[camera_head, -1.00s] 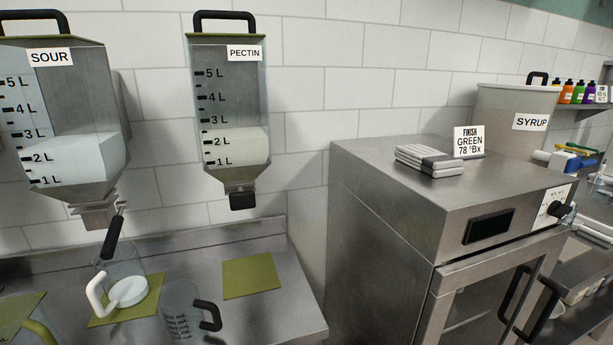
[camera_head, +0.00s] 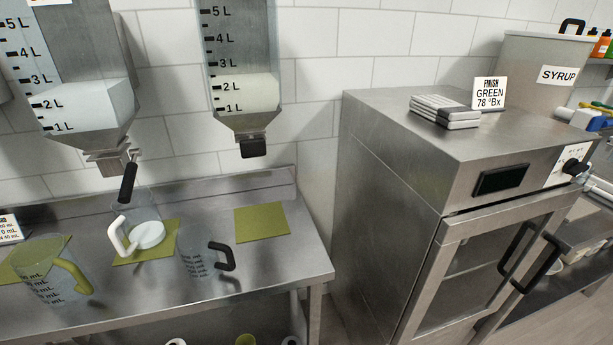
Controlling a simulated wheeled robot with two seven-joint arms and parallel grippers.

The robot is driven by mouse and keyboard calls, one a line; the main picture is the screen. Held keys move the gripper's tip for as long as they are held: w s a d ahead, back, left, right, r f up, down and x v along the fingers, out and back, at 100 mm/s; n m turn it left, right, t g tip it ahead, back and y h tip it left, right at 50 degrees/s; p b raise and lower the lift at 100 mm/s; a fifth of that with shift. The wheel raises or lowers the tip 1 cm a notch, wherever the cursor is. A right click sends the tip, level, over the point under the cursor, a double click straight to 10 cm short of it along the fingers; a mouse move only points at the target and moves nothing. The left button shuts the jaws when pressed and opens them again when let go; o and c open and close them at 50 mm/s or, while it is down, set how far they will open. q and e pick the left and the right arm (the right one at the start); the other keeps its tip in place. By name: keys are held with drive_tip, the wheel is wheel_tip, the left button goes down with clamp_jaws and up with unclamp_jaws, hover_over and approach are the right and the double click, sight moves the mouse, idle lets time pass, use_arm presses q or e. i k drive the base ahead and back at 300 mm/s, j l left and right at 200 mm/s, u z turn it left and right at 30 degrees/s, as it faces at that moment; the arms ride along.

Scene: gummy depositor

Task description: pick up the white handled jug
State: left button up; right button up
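The white handled jug (camera_head: 147,235) stands on a green mat at the left of the steel counter, under the left dispenser. It is clear, with a white handle on its left side and white contents or a white disc inside. A dispenser's black lever hangs just above its rim. Neither of my grippers shows in the head view.
A clear jug with a black handle (camera_head: 222,256) stands close to its right, and one with an olive handle (camera_head: 70,276) to its left. An empty green mat (camera_head: 262,222) lies further right. A steel cabinet (camera_head: 390,190) stands right of the counter.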

sight(140, 220)
drive_tip(key=u, duration=0.85)
